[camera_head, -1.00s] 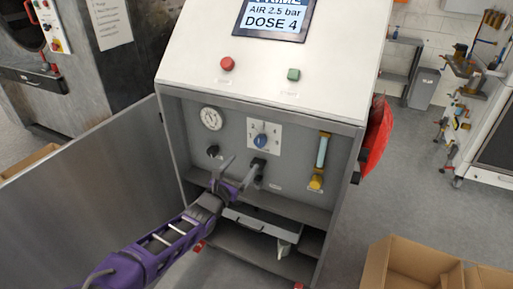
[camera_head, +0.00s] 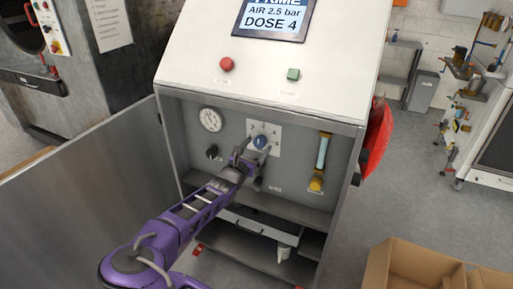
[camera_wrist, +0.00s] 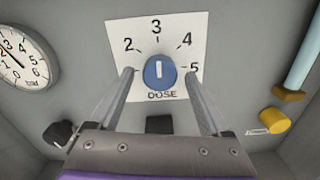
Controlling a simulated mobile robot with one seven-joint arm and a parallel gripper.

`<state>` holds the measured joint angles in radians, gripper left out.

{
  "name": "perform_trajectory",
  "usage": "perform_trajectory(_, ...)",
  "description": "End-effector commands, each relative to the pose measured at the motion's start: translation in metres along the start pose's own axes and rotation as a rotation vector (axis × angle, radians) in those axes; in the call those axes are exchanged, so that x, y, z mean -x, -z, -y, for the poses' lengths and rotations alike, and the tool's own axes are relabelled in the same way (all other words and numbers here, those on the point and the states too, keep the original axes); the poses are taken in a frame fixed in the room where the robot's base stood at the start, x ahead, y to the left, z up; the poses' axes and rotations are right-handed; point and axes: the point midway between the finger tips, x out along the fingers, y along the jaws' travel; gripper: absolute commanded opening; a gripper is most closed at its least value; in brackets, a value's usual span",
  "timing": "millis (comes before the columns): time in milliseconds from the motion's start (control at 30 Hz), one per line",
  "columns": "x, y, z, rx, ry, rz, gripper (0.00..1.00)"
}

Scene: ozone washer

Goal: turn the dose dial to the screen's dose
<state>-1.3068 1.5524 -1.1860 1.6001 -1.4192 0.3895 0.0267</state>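The screen (camera_head: 272,17) reads "AIR 2.5 bar" and "DOSE 4". The blue dose dial (camera_wrist: 160,72) sits on a white scale plate (camera_wrist: 157,24); it also shows in the head view (camera_head: 261,142). Its white mark stands upright, in line with the 3. The numbers 2, 3, 4 and 5 show; the left finger covers the place left of 2. My gripper (camera_wrist: 159,72) is open, one finger on each side of the dial with a gap to both. In the head view my gripper (camera_head: 257,150) is at the panel, just below the dial.
A pressure gauge (camera_wrist: 24,59) and a black knob (camera_wrist: 60,133) are left of the dial. A yellow-ended tube (camera_wrist: 274,121) is at right. A black fitting (camera_wrist: 159,124) sits below the dial. The open cabinet door (camera_head: 90,200) stands left of my arm.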

Motion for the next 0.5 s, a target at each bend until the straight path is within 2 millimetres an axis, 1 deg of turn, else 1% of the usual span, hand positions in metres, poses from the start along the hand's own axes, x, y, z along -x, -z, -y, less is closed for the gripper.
perform_trajectory(33, 0.0001, 0.0001, 0.0000, 0.000, 0.000, 0.000, 0.71)
perform_trajectory(67, 0.0002, 0.0001, 0.0001, 0.000, 0.000, 0.000, 0.66)
perform_trajectory(100, 0.0002, 0.0001, 0.0001, 0.000, 0.000, 0.000, 0.58)
perform_trajectory(367, 0.0003, 0.0002, 0.0003, 0.000, 0.001, 0.000, 0.12)
perform_trajectory(400, 0.0003, 0.0002, 0.0003, 0.000, 0.001, 0.000, 0.04)
perform_trajectory(433, 0.0003, 0.0003, 0.0003, 0.000, 0.001, 0.000, 0.00)
perform_trajectory(500, 0.0003, 0.0002, 0.0004, -0.001, 0.001, 0.000, 0.00)
